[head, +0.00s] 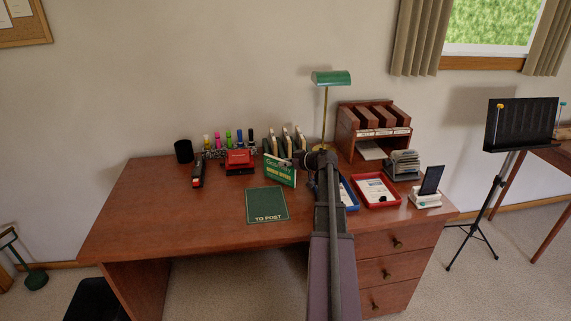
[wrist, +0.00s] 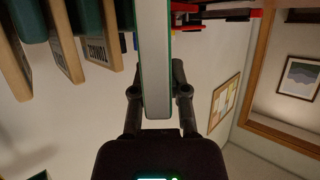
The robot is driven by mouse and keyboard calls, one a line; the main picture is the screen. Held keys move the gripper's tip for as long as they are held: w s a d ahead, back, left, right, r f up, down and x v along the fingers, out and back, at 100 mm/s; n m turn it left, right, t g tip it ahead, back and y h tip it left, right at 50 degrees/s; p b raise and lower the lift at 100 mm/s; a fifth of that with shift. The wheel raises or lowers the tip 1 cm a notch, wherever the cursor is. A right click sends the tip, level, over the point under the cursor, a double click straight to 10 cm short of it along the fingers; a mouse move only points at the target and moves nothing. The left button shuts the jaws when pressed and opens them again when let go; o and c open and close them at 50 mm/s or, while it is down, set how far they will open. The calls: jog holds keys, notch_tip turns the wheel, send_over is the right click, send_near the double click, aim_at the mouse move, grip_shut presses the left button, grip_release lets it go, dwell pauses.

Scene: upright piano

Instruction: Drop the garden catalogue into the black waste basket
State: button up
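The garden catalogue (head: 280,171) is a green booklet with yellow and white print. It is near the back middle of the desk, in front of the wooden rack. My gripper (head: 312,160) is at its right side. In the wrist view the catalogue (wrist: 156,60) shows edge-on, pale pages between green covers, with one finger of my gripper (wrist: 158,95) on each side, seemingly closed on it. Whether its lower edge touches the desk is unclear. The black waste basket (head: 94,301) is on the floor at the lower left, partly cut off by the frame.
The wooden desk (head: 140,215) has a clear left part. A green "TO POST" mat (head: 267,204) lies in front of the catalogue. Close by are the wooden rack (head: 299,137), green lamp (head: 331,78), red punch (head: 239,160), black stapler (head: 197,175) and red tray (head: 390,202).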

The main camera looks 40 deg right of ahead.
jog(key=o, duration=0.4)
jog(key=shift+r, duration=0.2)
jog(key=p+v, duration=0.5)
jog(key=v, duration=0.7)
dwell(0.7)
